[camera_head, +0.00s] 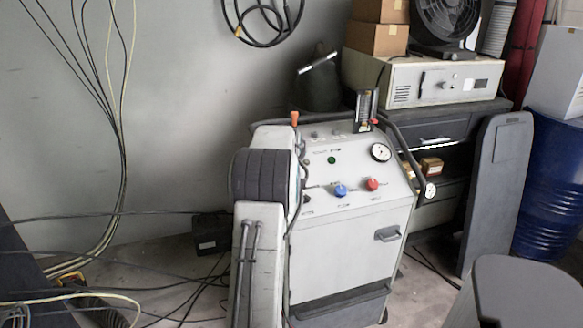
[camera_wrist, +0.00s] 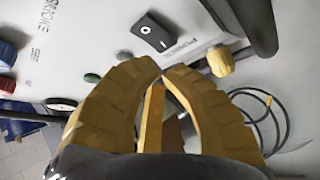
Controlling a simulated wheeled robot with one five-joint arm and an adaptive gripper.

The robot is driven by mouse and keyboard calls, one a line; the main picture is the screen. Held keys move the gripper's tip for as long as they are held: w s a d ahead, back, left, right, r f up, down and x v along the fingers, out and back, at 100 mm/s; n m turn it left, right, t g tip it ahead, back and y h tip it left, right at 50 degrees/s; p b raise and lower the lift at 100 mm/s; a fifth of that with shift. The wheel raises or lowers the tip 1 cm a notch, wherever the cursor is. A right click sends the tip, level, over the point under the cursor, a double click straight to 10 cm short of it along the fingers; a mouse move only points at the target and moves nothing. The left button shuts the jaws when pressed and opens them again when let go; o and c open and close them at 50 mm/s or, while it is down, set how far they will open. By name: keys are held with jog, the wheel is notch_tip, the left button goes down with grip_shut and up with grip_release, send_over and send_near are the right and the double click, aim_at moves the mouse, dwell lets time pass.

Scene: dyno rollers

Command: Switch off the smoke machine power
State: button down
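The smoke machine (camera_head: 340,255) is a grey cabinet with a sloped control panel, standing in the middle of the head view. Its black power rocker switch (camera_wrist: 152,33) shows in the wrist view beside "POWER" lettering, with white marks on it; I cannot tell which side is pressed. My gripper (camera_wrist: 161,72) has ridged yellow fingers whose tips meet, with nothing held between them. In the wrist picture the tips are just below the switch, apart from it. In the head view my arm covers the panel's left side and the fingers are hidden.
A green button (camera_head: 331,160), a blue knob (camera_head: 341,190), a red knob (camera_head: 372,184) and a gauge (camera_head: 380,152) are on the panel. A yellow knob (camera_wrist: 220,62) is right of my fingertips. Cables (camera_head: 110,130) hang at left; a blue barrel (camera_head: 548,190) stands at right.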

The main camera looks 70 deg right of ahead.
jog(key=r, duration=0.2)
jog(key=a+r, duration=0.1)
jog(key=shift+s+r+p, duration=0.25)
jog(key=shift+s+p, duration=0.15)
dwell(0.5)
jog(key=w+a+r+n+t+y+p, duration=0.1)
jog(key=w+a+r+n+y+p, duration=0.1)
jog(key=w+a, duration=0.6)
jog(key=w+a+r+n+t+y+p, duration=0.1)
jog(key=w+a+r+n+p, duration=0.2)
jog(key=a, duration=1)
jog(key=w+a+r+n+t+y, duration=0.1)
jog(key=w+a+r+n+y, duration=0.1)
jog(key=w+a, duration=0.65)
jog(key=s+a+n+y+p, duration=0.2)
jog(key=a+n, duration=0.1)
jog(key=a, duration=1)
jog(key=s+a+n+g+y+p, duration=0.1)
jog(key=s+a+n+y+p, duration=0.1)
jog(key=s+a, duration=0.6)
jog(key=s+a+f+n+g+y+p, duration=0.1)
jog(key=s+a+n, duration=0.4)
jog(key=a, duration=0.8)
jog(key=s+p, duration=0.1)
jog(key=s, duration=0.1)
jog(key=shift+s+a+f+n+y, duration=0.3)
jog(key=shift+s+y, duration=0.05)
jog(key=shift+y, duration=0.05)
